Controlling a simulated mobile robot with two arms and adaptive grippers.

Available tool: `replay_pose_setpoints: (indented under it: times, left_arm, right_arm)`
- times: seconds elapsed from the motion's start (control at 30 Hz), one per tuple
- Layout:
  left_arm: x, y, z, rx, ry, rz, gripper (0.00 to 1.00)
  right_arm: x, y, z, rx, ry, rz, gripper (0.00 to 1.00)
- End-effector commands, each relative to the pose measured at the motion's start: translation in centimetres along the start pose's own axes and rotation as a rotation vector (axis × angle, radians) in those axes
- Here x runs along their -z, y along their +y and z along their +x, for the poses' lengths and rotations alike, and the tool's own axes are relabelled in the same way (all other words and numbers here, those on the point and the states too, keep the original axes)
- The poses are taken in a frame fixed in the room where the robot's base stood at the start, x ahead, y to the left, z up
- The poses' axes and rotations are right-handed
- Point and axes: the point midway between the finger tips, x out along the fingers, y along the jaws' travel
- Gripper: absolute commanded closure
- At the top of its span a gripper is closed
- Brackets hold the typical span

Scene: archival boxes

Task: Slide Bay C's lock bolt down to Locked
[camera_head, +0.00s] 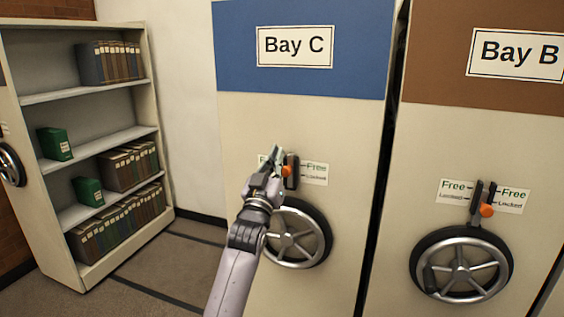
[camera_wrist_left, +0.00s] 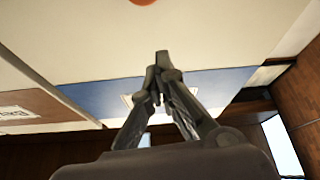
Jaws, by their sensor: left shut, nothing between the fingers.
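Bay C is a cream cabinet with a blue top band and a "Bay C" sign (camera_head: 295,46). Its lock bolt has an orange knob (camera_head: 287,171) on a dark vertical track (camera_head: 294,172). The knob sits roughly level with the Free and Locked marks on the right label (camera_head: 315,172); I cannot tell exactly which. My left gripper (camera_head: 272,158) is shut and empty, just left of the knob, covering most of the left label. Whether it touches the knob is unclear.
A spoked handwheel (camera_head: 296,234) is below the bolt, partly behind my left arm. Bay B (camera_head: 445,130) stands to the right with its own orange knob (camera_head: 486,210) and wheel (camera_head: 461,266). An open shelf (camera_head: 100,97) with boxes stands left. Floor between is clear.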

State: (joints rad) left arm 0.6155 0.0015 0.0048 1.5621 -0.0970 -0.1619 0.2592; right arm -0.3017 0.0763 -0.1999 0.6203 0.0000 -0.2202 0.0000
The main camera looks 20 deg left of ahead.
Motion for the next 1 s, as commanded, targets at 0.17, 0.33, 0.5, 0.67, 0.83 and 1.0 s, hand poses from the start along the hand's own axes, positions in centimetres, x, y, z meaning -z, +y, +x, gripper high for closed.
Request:
replay_pose_setpoints:
  times: [0.17,0.33,0.5,0.67,0.83,1.0]
  left_arm:
    - [-0.8,0.0,2.2,0.001,-0.007,-0.002,1.00]
    - [-2.9,0.0,1.3,0.001,-0.003,-0.001,1.00]
    - [-3.8,0.0,0.9,0.001,-0.002,0.000,1.00]
    - [-3.9,0.0,0.8,0.000,-0.001,0.000,1.00]
    - [-3.9,0.0,0.8,0.000,-0.001,0.000,1.00]
    - [-5.4,-0.3,0.1,0.000,-0.002,0.000,1.00]
  right_arm:
    - [0.1,0.0,-0.9,0.000,0.000,0.000,0.60]
    - [0.1,0.0,-1.4,0.000,0.000,0.000,0.60]
    - [0.1,0.1,-1.5,-0.001,0.000,-0.001,0.60]
    - [0.1,0.2,-1.5,-0.002,-0.001,-0.001,0.60]
    - [0.1,0.4,-1.4,-0.004,-0.001,-0.002,0.60]
    - [0.0,0.5,-0.3,-0.005,-0.001,-0.003,0.60]
